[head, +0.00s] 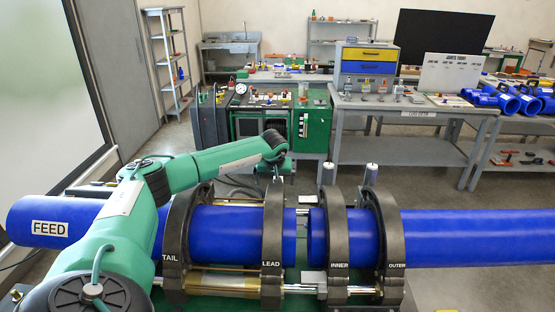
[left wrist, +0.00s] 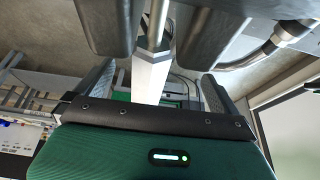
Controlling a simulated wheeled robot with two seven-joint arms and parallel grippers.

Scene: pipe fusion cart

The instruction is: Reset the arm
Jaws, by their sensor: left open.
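My left arm is green, comes in from the left and reaches over the pipe clamps. Its gripper (head: 278,168) is just behind the LEAD clamp (head: 272,245). In the left wrist view the gripper (left wrist: 156,82) has its two grey fingers apart. A pale bar (left wrist: 150,75) shows between them, with no contact I can make out. Dark rounded clamp parts (left wrist: 105,25) are close above the fingers. The fingertips are hidden in the head view. My right gripper is not in view.
The blue FEED pipe (head: 225,232) runs through the TAIL (head: 176,250) and LEAD clamps. A second blue pipe (head: 470,238) runs through the INNER (head: 338,240) and OUTER (head: 390,245) clamps. A small gap separates the pipe ends. A green machine cart (head: 312,125) and workbench (head: 405,105) stand behind.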

